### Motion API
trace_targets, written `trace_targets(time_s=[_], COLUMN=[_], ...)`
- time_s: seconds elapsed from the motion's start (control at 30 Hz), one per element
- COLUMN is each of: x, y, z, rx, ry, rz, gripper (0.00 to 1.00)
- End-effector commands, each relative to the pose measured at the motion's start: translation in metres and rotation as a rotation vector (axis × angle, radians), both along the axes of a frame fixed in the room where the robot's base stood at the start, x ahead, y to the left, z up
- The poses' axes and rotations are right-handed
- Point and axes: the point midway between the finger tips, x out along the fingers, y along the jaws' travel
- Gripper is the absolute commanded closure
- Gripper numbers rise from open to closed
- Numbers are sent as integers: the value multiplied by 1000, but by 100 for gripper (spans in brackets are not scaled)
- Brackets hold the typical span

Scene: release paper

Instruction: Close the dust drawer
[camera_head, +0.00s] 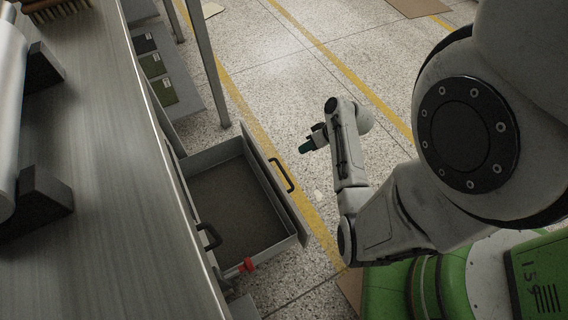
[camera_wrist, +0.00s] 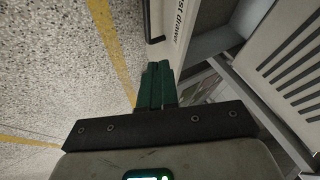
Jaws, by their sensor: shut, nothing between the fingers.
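The dust drawer (camera_head: 232,192) is pulled out from under the workbench, to the left of my arm in the head view. It is a grey open-topped box with a dark floor and a black handle (camera_head: 281,174) on its front panel. In the wrist view, part of its front (camera_wrist: 187,22) shows with the printed words "st drawer", and a piece of the black handle (camera_wrist: 155,27) shows at the top. My gripper (camera_head: 305,147) is shut and empty, outside the drawer, apart from its front. Its green fingers (camera_wrist: 157,72) lie together in the wrist view.
The workbench top (camera_head: 115,170) runs along the left, with a roll (camera_head: 10,110) in dark brackets and a brush (camera_head: 52,8). A red part (camera_head: 247,265) sits at the drawer's near corner. A metal leg (camera_head: 208,65) stands beyond the drawer. Speckled floor (camera_head: 290,60) is open beyond my arm.

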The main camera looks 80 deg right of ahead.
Motion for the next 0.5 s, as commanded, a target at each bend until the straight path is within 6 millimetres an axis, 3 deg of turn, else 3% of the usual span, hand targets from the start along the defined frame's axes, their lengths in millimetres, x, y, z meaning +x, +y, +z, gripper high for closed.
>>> trace_targets(time_s=[0.5], x=[52], y=[2], z=[-73], rx=[1], ry=[0], rz=[2], gripper=[100])
